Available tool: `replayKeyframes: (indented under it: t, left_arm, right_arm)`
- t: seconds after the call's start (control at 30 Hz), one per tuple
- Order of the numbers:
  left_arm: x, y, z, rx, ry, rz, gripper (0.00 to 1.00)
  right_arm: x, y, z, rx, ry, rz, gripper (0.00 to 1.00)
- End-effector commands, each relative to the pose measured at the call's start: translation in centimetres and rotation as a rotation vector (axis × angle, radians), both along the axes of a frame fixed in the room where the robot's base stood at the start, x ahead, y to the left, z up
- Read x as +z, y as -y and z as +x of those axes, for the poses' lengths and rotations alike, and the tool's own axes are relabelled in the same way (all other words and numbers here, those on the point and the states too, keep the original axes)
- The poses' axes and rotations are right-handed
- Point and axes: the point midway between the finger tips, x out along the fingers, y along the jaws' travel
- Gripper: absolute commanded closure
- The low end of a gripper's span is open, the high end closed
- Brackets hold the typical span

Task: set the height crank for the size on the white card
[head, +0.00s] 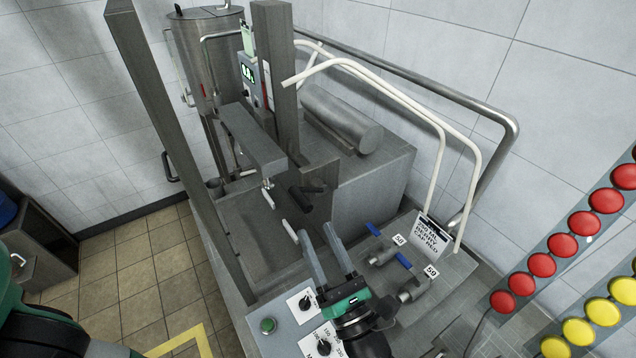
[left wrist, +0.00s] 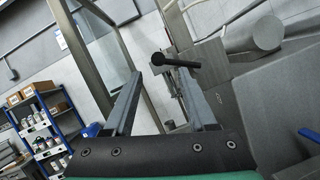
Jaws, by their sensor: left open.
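A black crank handle (head: 308,189) sticks out from the steel plate at the foot of the upright post. It also shows in the left wrist view (left wrist: 176,61), just beyond my fingertips. My left gripper (head: 314,229) is open and empty, its fingers pointing at the crank with a gap between. In the left wrist view the fingers (left wrist: 160,76) stand apart on either side below the handle. The white card (head: 431,236) stands upright behind the blue-handled valves; its black print is too small to read surely. My right gripper is not seen.
Two blue-handled valves (head: 405,262) with tags reading 50 stand right of my gripper. Dial knobs (head: 306,301) and a green button (head: 268,325) lie at the front. A steel horizontal arm (head: 252,140) overhangs on the left. Red and yellow caps (head: 562,245) line the right.

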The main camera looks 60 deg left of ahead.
Motion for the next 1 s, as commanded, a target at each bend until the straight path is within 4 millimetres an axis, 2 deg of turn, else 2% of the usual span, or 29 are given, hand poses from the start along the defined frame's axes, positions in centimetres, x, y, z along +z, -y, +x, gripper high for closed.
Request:
replayKeyframes:
  t: [0.17, 0.4, 0.6, 0.73, 1.0]
  left_arm:
    - [0.9, -1.5, -0.1, 0.004, 0.001, 0.000, 0.43]
    - [3.0, -6.4, -0.2, 0.006, 0.000, 0.001, 0.43]
    - [4.1, -9.7, -0.1, 0.003, 0.001, 0.000, 0.43]
    - [4.3, -10.6, -0.1, 0.001, 0.001, 0.002, 0.43]
    - [4.3, -10.8, 0.0, -0.001, 0.000, 0.002, 0.45]
  right_arm:
    - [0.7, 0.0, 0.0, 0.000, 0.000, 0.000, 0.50]
    - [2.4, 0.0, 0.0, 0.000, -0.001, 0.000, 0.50]
    - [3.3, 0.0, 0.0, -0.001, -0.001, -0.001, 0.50]
    - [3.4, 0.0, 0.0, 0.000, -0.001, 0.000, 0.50]
    - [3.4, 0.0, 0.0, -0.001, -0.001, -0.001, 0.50]
